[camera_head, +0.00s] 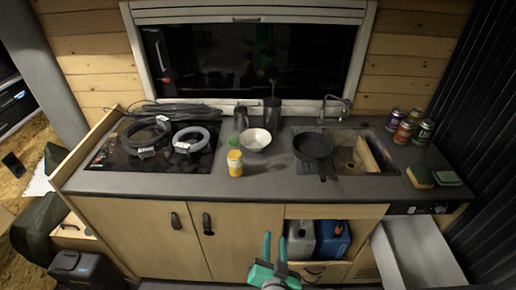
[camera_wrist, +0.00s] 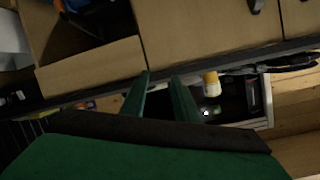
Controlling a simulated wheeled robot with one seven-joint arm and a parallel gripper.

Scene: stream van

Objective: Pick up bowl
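The white bowl (camera_head: 256,139) sits upright on the dark counter, behind and to the right of a yellow bottle. I cannot make out the bowl in the wrist view. My green gripper (camera_head: 274,240) is low in front of the cabinet, below the counter's front edge and well apart from the bowl. Its two fingers are spread with nothing between them. In the wrist view my gripper (camera_wrist: 159,82) also shows its fingers apart, pointing toward the cabinet front.
The yellow bottle (camera_head: 235,163) stands near the bowl; a black pan (camera_head: 312,146) lies to its right. Coiled hoses (camera_head: 190,140) lie at left. Cans (camera_head: 405,128) and sponges (camera_head: 420,177) are at right. An open drawer (camera_head: 415,250) juts out at lower right. The counter front is mostly clear.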

